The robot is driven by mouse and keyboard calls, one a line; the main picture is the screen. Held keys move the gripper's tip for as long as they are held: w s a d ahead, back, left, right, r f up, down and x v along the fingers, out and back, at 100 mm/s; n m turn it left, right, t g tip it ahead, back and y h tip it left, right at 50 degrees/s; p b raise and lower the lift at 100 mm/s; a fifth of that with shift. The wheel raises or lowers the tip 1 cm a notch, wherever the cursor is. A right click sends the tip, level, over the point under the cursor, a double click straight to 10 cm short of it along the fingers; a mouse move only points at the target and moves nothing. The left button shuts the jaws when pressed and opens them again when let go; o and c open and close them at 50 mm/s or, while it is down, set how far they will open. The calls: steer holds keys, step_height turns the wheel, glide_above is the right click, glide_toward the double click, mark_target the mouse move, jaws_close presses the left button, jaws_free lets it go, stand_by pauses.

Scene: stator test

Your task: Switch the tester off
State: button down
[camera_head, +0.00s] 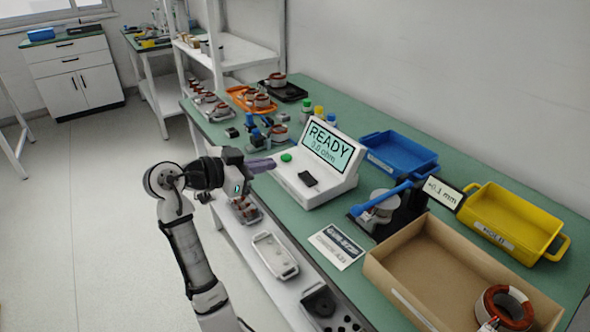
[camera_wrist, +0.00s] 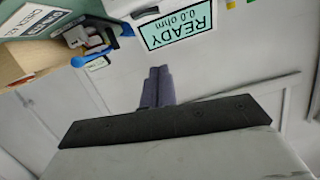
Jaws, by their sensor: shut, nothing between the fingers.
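The tester (camera_head: 322,193) is a white box on the green bench. Its lit screen (camera_head: 329,146) reads READY, 0.0 ohm; it also shows upside down in the wrist view (camera_wrist: 180,23). A round green button (camera_head: 286,157) and a black switch-like part (camera_head: 308,179) sit on its sloping front. My gripper (camera_head: 270,163) is shut and empty, at the tester's left, close to the green button in the picture. I cannot tell whether it touches the tester. In the wrist view its purple fingers (camera_wrist: 158,86) lie together, below the screen in the picture.
A blue tray (camera_head: 401,173), a gauge with a blue lever (camera_head: 381,203), a cardboard box (camera_head: 430,258) and a yellow bin (camera_head: 508,242) stand to the right. An orange tray (camera_head: 240,103) with stators lies further back. Open floor (camera_head: 75,210) is on the left.

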steer(key=p, duration=0.3)
glide_above(298, 183)
steer(key=shift+s+d+f, duration=0.1)
steer(key=shift+d+f, duration=0.05)
steer(key=shift+f, duration=0.4)
steer(key=shift+s+d+f, duration=0.1)
steer(key=shift+f, duration=0.45)
steer(key=f, duration=0.2)
steer(key=shift+w+a+f, duration=0.15)
steer(key=shift+a+f, duration=0.1)
steer(key=shift+f, duration=0.85)
steer(key=shift+w+f, duration=0.1)
